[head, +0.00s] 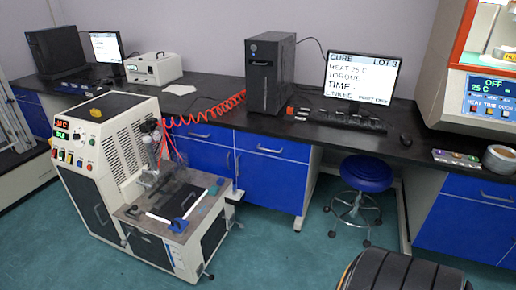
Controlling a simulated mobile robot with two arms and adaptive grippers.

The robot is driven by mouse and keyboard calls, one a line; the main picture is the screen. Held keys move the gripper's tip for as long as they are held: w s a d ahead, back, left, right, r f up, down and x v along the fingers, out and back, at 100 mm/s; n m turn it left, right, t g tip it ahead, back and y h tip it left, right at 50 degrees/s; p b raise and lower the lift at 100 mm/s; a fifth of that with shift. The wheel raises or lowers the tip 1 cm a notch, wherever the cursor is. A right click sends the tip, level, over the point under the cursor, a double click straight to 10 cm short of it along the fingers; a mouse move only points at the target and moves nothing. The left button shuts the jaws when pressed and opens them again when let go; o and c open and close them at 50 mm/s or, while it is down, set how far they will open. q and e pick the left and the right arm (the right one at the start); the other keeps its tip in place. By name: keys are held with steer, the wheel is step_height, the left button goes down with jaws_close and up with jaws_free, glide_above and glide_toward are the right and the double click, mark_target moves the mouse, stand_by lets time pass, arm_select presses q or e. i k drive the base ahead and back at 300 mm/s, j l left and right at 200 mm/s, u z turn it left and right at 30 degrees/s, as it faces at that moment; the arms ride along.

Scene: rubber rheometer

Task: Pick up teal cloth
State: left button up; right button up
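I cannot make out a teal cloth for certain in the head view. A flat white sheet or cloth (180,89) lies on the dark bench beside a white box. Small blue pieces (178,225) lie on the front plate of the white rheometer machine (108,150), next to white bars; they are too small to identify. Neither of my grippers shows in this view.
A long dark bench (215,118) carries a black computer tower (269,72), a monitor (349,82), a keyboard (335,117) and a tape roll (501,160). A blue stool (366,174) stands below. A black ribbed round object (405,274) is at bottom right.

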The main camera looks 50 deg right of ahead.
mark_target(214, 191)
steer(key=z, duration=1.25)
steer(key=i+l, duration=0.15)
steer(key=i, duration=0.45)
steer(key=i+l, duration=0.15)
steer(key=i, duration=0.45)
steer(key=i+l, duration=0.1)
steer(key=i, duration=0.45)
